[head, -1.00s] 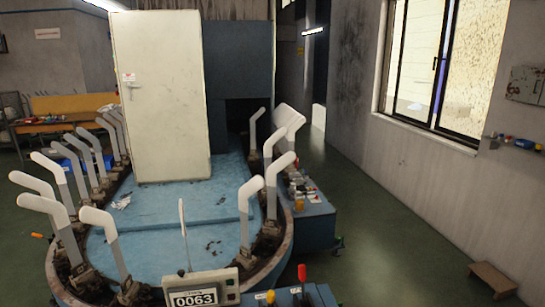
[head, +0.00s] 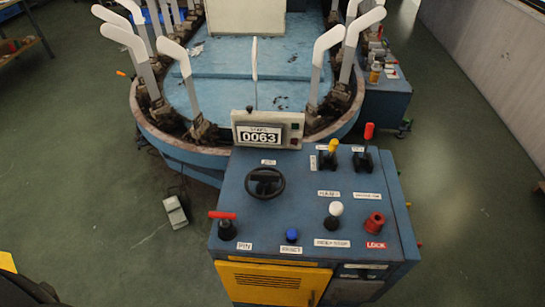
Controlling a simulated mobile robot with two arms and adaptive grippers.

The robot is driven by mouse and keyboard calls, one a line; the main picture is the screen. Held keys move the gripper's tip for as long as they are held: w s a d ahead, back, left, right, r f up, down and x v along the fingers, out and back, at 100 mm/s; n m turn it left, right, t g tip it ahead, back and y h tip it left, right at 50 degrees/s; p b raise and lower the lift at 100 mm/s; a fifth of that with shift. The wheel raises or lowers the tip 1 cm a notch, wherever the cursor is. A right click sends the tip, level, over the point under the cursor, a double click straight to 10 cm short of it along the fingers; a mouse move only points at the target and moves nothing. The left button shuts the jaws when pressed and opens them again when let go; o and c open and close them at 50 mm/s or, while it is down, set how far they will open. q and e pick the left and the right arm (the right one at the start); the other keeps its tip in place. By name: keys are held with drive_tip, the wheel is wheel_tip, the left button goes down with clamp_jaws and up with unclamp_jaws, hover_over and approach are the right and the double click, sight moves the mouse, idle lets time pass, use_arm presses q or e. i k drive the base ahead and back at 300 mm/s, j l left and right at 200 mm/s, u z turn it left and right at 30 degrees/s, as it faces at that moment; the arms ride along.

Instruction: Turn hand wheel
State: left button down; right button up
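The black hand wheel (head: 265,183) lies on the top left part of a blue control console (head: 300,212) in the head view. It has a dark rim and a spoked middle, and nothing touches it. Neither of my grippers shows clearly in the head view. A dark shape at the bottom left corner cannot be made out.
Around the wheel are a red T-handle (head: 224,224), a blue button (head: 292,235), a white-knobbed lever (head: 334,215), a red lock knob (head: 374,222), and yellow (head: 329,152) and red (head: 368,140) levers. A counter display (head: 267,130) stands behind. A foot pedal (head: 176,212) lies on the floor left.

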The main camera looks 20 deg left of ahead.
sight(257, 175)
drive_tip(key=j+z, duration=0.2)
drive_tip(key=j, duration=0.15)
drive_tip(key=k+j+z, duration=0.15)
drive_tip(key=j, duration=0.2)
drive_tip(key=k+j+z, duration=0.2)
drive_tip(key=j, duration=0.15)
drive_tip(key=j+z, duration=0.2)
drive_tip(key=j, duration=0.15)
drive_tip(key=k, duration=0.05)
